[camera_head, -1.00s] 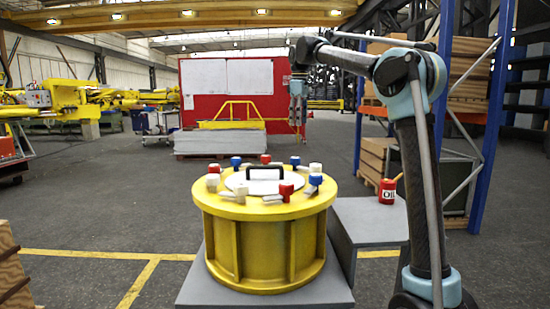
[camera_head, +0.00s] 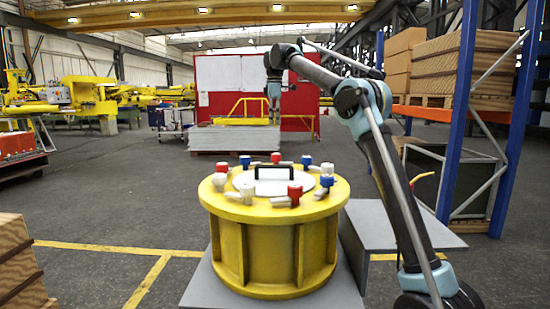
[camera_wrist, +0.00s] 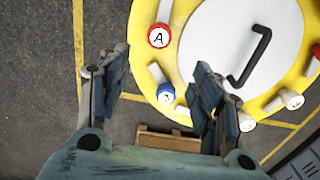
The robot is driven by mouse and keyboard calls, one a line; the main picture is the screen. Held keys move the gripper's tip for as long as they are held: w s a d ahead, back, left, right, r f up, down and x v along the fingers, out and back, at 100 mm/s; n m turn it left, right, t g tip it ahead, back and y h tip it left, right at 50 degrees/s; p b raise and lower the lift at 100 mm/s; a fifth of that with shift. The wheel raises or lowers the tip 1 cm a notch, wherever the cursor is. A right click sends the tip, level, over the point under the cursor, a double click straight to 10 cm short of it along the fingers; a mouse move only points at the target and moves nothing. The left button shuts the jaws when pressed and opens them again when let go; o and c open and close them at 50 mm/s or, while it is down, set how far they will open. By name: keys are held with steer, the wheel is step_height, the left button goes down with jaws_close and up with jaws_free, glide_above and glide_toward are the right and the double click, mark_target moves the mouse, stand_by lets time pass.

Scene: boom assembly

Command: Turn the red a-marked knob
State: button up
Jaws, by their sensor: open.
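The red A-marked knob (camera_wrist: 158,36) shows its white face with the letter A in the wrist view. It sits on the yellow rim of a round drum (camera_wrist: 145,15). In the head view it appears to be the red knob (camera_head: 276,158) at the drum's far side, behind the black handle. My gripper (camera_wrist: 160,72) is open and empty, its two fingers wide apart. In the wrist view the knob lies beyond the gap between the fingertips, with nothing touching it. In the head view my gripper (camera_head: 273,108) hangs well above the drum's far side.
A blue knob (camera_wrist: 166,93) is close beside the A knob. Several other red, white and blue knobs ring the drum (camera_head: 268,245). A black handle (camera_head: 275,168) stands on its white lid. A grey box (camera_head: 395,225) and a shelf rack (camera_head: 460,130) are on the right.

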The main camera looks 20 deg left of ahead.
mark_target(276, 154)
steer(key=f, duration=1.6)
steer(key=shift+w+d, duration=0.1)
steer(key=shift+d, duration=0.15)
